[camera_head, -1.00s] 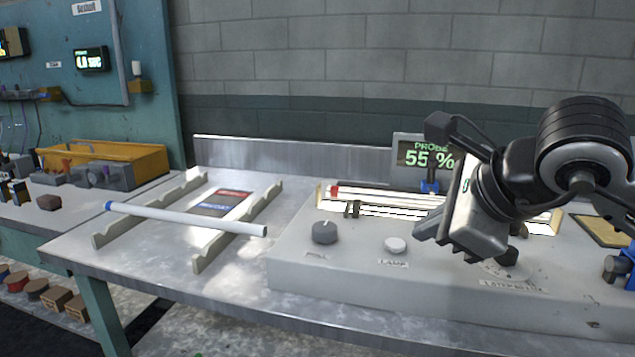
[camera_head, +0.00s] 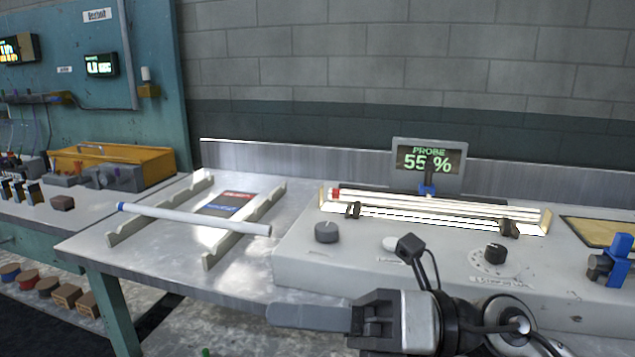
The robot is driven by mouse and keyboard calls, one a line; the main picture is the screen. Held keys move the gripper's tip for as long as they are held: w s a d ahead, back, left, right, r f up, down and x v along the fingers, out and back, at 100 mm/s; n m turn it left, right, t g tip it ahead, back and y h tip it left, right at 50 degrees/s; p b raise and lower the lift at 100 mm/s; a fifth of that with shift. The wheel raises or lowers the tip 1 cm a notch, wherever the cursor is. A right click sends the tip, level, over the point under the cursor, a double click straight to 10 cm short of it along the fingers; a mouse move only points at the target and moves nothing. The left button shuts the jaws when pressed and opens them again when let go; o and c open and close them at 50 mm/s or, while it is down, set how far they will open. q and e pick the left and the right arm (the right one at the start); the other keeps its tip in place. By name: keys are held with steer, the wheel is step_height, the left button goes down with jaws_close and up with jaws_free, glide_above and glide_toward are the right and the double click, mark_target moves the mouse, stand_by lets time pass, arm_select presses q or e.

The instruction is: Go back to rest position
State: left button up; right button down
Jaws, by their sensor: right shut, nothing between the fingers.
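My right gripper (camera_head: 310,316) is low in the head view, in front of the grey console's front edge. Its fingers point left, are shut and hold nothing. It touches none of the tubes. My left gripper is not in view. A white glass tube with a blue end (camera_head: 195,219) lies across a notched rack (camera_head: 240,240) on the metal bench. On the grey console (camera_head: 305,270), a long tube with a red end (camera_head: 430,200) lies in the lit trough behind the knobs.
A probe screen (camera_head: 430,158) reading 55 % stands behind the trough. The console carries a dark knob (camera_head: 327,232) and a dial (camera_head: 495,253). A blue clamp (camera_head: 618,255) is at the right edge. A yellow tray (camera_head: 110,160) sits on the left bench. The floor in front is open.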

steer(key=w+d+f+m+t+h+p, duration=0.1)
steer(key=w+d+f+m+t+h, duration=0.35)
steer(key=m+t, duration=0.75)
steer(key=w+d+f+m+t+h, duration=0.3)
steer(key=d+f+m+t+h, duration=0.25)
steer(key=m, duration=1.25)
steer(key=s+d+f+m+g+h, duration=0.1)
steer(key=s+f+m+g+h, duration=0.1)
steer(key=s+f+m, duration=0.2)
steer(key=s+d+f+m+g+h, duration=0.2)
steer(key=s+f+m, duration=0.2)
steer(key=f, duration=0.7)
steer(key=s+d+f+m+g+h+p, duration=0.1)
steer(key=s+d+f+m+g+h, duration=0.1)
steer(key=s+f+m, duration=0.2)
step_height(320, 180, down, 4)
steer(key=shift+d+r+m, duration=0.1)
steer(key=shift+d+m, duration=0.1)
steer(key=shift+m, duration=0.1)
